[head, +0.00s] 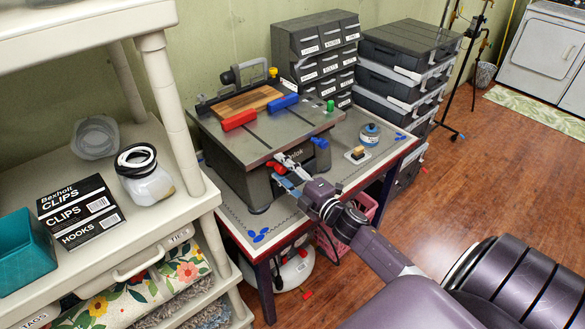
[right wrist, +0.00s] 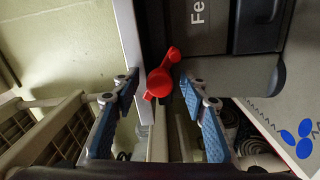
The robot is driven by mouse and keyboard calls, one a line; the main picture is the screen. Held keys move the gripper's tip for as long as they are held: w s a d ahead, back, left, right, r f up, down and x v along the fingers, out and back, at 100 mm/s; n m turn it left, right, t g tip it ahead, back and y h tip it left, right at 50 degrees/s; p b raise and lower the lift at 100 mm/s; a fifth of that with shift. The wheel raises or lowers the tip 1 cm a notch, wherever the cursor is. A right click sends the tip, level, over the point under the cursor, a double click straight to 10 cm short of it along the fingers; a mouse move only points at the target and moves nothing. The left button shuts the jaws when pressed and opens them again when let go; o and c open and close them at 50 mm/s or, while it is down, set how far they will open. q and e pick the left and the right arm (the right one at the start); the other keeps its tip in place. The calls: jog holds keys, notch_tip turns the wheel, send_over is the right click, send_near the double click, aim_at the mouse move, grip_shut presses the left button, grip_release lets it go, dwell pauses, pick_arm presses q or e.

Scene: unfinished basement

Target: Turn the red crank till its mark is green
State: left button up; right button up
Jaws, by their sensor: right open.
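The red crank (head: 276,167) is on the front side of a grey bench machine (head: 262,135). In the right wrist view the crank (right wrist: 160,82) is a red arm with rounded ends, tilted up to the right. My right gripper (head: 286,172) is open at the machine's front. In the right wrist view its blue-padded fingers (right wrist: 160,96) stand apart, one on each side of the crank, with gaps visible. The gripper partly hides the crank in the head view. I cannot make out the crank's mark. My left gripper is out of view.
On the machine top are a red block (head: 239,120), a blue block (head: 283,103) and a green piece (head: 330,105). A blue tape roll (head: 370,134) sits to its right. A beige shelf (head: 172,222) stands close on the left. Floor on the right is open.

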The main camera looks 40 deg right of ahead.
jog(key=s, duration=1.1)
jog(key=shift+s+d, duration=0.3)
jog(key=shift+d, duration=0.15)
